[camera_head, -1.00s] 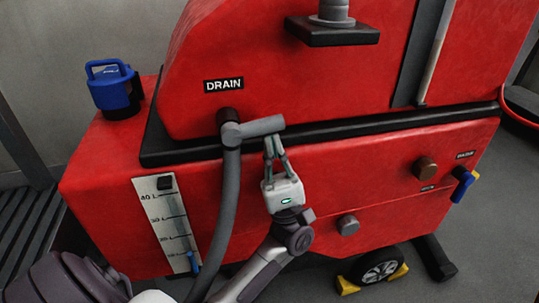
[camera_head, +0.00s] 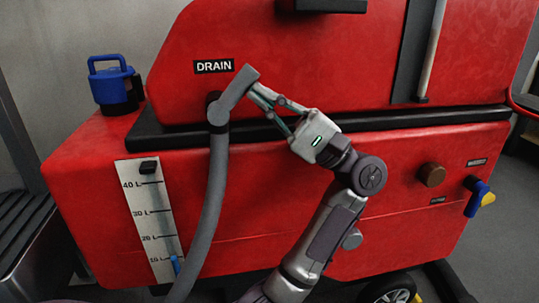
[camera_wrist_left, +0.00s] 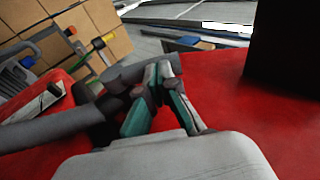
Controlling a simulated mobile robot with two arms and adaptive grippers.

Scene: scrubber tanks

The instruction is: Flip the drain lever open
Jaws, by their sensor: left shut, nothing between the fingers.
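The grey drain lever (camera_head: 238,88) is at the drain port under the DRAIN label (camera_head: 213,66) on the red tank. It slants up and to the right from its pivot, above the grey drain hose (camera_head: 213,190). My left gripper (camera_head: 256,92) is shut and empty. Its fingertips are at the right side of the lever, near the free end, and appear to touch it. In the left wrist view the shut fingers (camera_wrist_left: 160,72) are beside a grey bar that looks like the lever (camera_wrist_left: 138,72). My right gripper is out of view.
A blue-handled container (camera_head: 113,85) stands on the red ledge at the left. A level scale (camera_head: 150,215) is on the front. A brown knob (camera_head: 431,175) and a blue-and-yellow valve handle (camera_head: 478,197) are at the right. A black ledge (camera_head: 400,121) runs behind my gripper.

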